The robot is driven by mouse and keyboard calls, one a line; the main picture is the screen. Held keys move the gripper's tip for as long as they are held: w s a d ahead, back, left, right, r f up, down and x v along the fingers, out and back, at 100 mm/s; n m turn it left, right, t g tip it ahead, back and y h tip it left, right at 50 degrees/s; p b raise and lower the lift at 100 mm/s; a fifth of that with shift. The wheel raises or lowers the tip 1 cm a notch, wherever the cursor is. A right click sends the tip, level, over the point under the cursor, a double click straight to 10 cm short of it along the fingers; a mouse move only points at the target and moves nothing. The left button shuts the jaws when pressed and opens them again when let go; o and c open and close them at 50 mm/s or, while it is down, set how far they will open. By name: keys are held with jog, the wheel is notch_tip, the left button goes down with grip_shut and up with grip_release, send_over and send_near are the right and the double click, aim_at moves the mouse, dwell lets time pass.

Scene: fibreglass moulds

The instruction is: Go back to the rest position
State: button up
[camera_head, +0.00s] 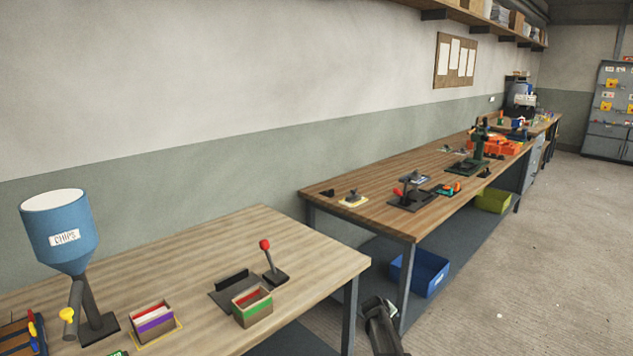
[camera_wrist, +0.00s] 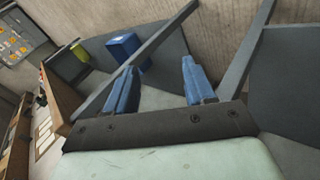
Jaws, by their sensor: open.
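My gripper (camera_wrist: 158,90) shows in the wrist view with its two blue fingers apart and nothing between them. Past the fingers are table legs, the floor and the dark shelf panels under the benches. In the head view, part of my arm (camera_head: 382,325) shows at the bottom, in front of the gap between the two wooden benches. The fingertips cannot be made out there.
The near bench (camera_head: 310,252) carries a blue chips hopper (camera_head: 62,225), small divided boxes (camera_head: 153,322) and a red-knobbed lever (camera_head: 268,262). The far bench (camera_head: 375,182) holds several tools. A blue bin (camera_head: 425,275) and a yellow-green bin (camera_head: 493,201) sit beneath it. The floor at right is clear.

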jog(key=s+a+f+m+g+y, duration=0.1)
jog(key=s+f+g, duration=0.1)
jog(key=s+f, duration=0.65)
jog(key=s+a+f+m+g+y, duration=0.1)
jog(key=s+f+g, duration=0.3)
jog(key=s, duration=0.8)
jog(key=s+a+f+m+g+y, duration=0.1)
jog(key=s+f+m, duration=0.1)
jog(key=s+f, duration=0.65)
jog(key=s+a+f+m+g+y, duration=0.1)
jog(key=s+a+g, duration=0.2)
jog(key=s, duration=1.5)
jog(key=s+a+f+m+g+y, duration=0.1)
jog(key=s+a+g, duration=0.2)
jog(key=s, duration=1.5)
jog(key=shift+f, duration=0.3)
